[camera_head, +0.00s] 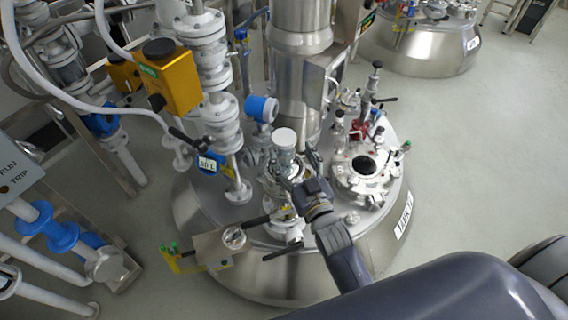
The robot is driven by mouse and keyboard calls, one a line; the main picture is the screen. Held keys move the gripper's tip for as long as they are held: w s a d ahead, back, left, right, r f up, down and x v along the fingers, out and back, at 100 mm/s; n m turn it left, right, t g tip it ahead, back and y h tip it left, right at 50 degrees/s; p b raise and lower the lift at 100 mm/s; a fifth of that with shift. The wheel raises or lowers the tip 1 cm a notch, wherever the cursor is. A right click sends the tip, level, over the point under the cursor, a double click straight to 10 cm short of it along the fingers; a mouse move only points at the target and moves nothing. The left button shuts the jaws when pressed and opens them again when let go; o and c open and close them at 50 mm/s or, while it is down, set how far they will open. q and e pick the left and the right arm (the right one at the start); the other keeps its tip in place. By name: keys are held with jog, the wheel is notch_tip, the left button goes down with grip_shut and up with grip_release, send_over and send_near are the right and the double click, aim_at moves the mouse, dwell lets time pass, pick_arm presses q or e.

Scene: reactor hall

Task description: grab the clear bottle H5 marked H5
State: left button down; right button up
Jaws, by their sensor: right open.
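No marking H5 is readable in the head view, and I cannot clearly make out the clear bottle. A pale upright piece with a round white top (285,138) stands on the steel reactor lid (225,208), left of the lid's open port; I cannot tell whether it is the bottle. My right gripper (299,168) reaches over the lid from the lower right. It is open, with its fingers close beside this piece; contact is unclear. My right wrist hides part of the lid. My left gripper is not in view.
The lid is crowded with valves, a blue-capped instrument (262,108) and a flanged open port (364,168). A thick steel column (302,70) rises behind. Yellow valve box (168,78) and white pipes stand left. Another vessel (420,48) is at the back. Floor at right is clear.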

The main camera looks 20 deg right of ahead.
jog(key=shift+w, duration=0.65)
jog(key=shift+w+a+r, duration=0.1)
jog(key=shift+w+r, duration=0.05)
jog(key=shift+w, duration=0.15)
jog(key=shift+w+a+p, duration=0.15)
jog(key=shift+w+p, duration=0.7)
jog(key=shift+w, duration=1.4)
jog(key=shift+s, duration=0.1)
jog(key=shift+c, duration=0.5)
jog(key=c, duration=1.4)
